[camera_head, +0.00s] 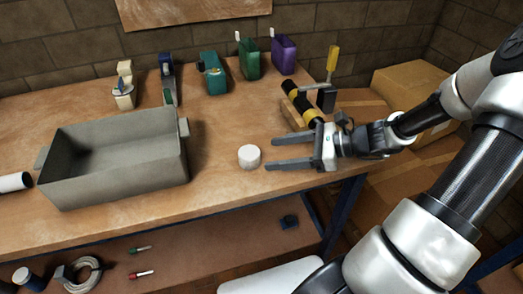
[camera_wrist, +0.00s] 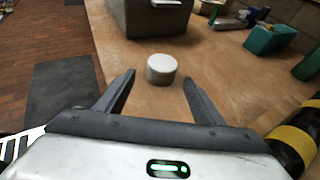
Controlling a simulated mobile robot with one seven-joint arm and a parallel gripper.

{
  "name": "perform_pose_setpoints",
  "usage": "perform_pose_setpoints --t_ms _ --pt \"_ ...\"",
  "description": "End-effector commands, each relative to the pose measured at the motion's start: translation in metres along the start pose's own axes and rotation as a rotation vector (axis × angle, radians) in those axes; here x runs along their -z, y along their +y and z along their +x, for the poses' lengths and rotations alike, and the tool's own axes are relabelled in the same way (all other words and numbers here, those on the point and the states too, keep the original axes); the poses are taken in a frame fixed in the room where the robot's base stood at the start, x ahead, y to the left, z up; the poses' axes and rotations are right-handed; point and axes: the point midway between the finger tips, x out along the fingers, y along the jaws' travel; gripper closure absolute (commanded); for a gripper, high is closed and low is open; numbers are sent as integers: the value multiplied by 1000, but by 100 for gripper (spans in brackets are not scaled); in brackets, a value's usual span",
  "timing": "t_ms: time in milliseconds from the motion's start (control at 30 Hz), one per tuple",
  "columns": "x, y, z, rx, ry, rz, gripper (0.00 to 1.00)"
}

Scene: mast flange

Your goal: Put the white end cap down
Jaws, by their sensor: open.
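The white end cap (camera_head: 249,156) stands upright on the wooden workbench (camera_head: 225,184), right of the grey bin and near the front edge. In the wrist view the cap (camera_wrist: 161,69) sits just beyond my fingertips, roughly midway between them. My gripper (camera_head: 268,153) is open and empty, low over the bench to the right of the cap, with its fingers pointing left toward it. In the wrist view both fingers of my gripper (camera_wrist: 159,77) show apart with bare bench between them. Whether the fingers touch the bench is not clear.
A grey open bin (camera_head: 181,165) stands left of the cap. A black and yellow cylinder (camera_head: 303,104) and a yellow-handled clamp (camera_head: 331,66) are behind my gripper. Several coloured holders, one purple (camera_head: 284,55), line the back. A white cylinder (camera_head: 14,182) lies far left.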

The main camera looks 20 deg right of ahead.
Motion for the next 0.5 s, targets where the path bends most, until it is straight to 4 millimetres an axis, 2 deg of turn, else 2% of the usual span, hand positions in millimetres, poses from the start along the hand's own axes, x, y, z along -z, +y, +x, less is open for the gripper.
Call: perform_pose_setpoints --t_ms 33,200,500 --pt "-2 -1 -12 4 1 1 37" --pt "-2 -1 -35 3 0 -1 37" --pt "0 -1 -44 1 -1 -1 37"
